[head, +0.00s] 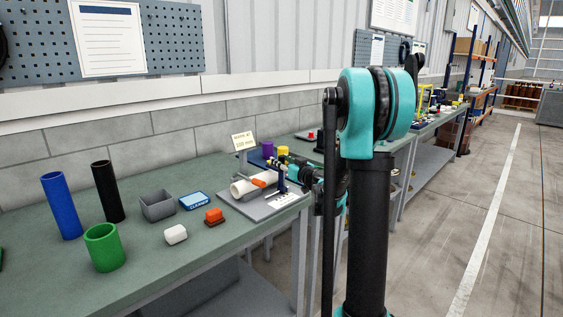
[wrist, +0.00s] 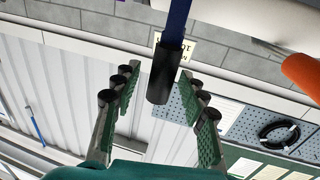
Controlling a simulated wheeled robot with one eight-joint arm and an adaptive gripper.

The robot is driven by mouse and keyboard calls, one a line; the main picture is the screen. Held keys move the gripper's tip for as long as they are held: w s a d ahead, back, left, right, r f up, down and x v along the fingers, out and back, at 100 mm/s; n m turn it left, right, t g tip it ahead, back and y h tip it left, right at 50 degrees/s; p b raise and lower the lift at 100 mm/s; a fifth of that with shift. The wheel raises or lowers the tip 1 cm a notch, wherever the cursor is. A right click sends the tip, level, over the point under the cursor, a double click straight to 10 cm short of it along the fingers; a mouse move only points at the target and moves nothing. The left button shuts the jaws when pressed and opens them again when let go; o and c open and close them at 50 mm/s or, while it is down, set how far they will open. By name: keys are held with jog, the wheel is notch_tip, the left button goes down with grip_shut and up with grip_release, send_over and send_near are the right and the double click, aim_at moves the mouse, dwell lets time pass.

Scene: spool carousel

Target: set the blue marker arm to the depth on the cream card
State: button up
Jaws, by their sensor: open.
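The blue marker arm (wrist: 178,25) comes down from the top of the wrist view and ends in a black grip (wrist: 163,75). My gripper (wrist: 160,82) is open, with a green-padded finger on each side of the black grip and a visible gap to both. In the head view the blue marker arm (head: 281,180) stands by a white cylinder (head: 243,187) on a grey base (head: 262,207). My gripper (head: 286,161) is beside it, partly hidden by my arm. The cream card (head: 243,140) stands behind; its writing is too small to read. Part of it shows in the wrist view (wrist: 188,48).
An orange part (wrist: 302,72) juts in at the right of the wrist view. On the bench (head: 140,265) are a blue tube (head: 61,206), a black tube (head: 107,192), a green cup (head: 104,248), a grey bin (head: 157,207) and small blocks. Purple and yellow pieces stand behind the base.

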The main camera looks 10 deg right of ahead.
grip_shut()
jog(key=s+a, duration=0.4)
jog(key=a, duration=0.1)
dwell(0.4)
jog(key=shift+a, duration=0.1)
grip_release()
jog(key=v, duration=1.2)
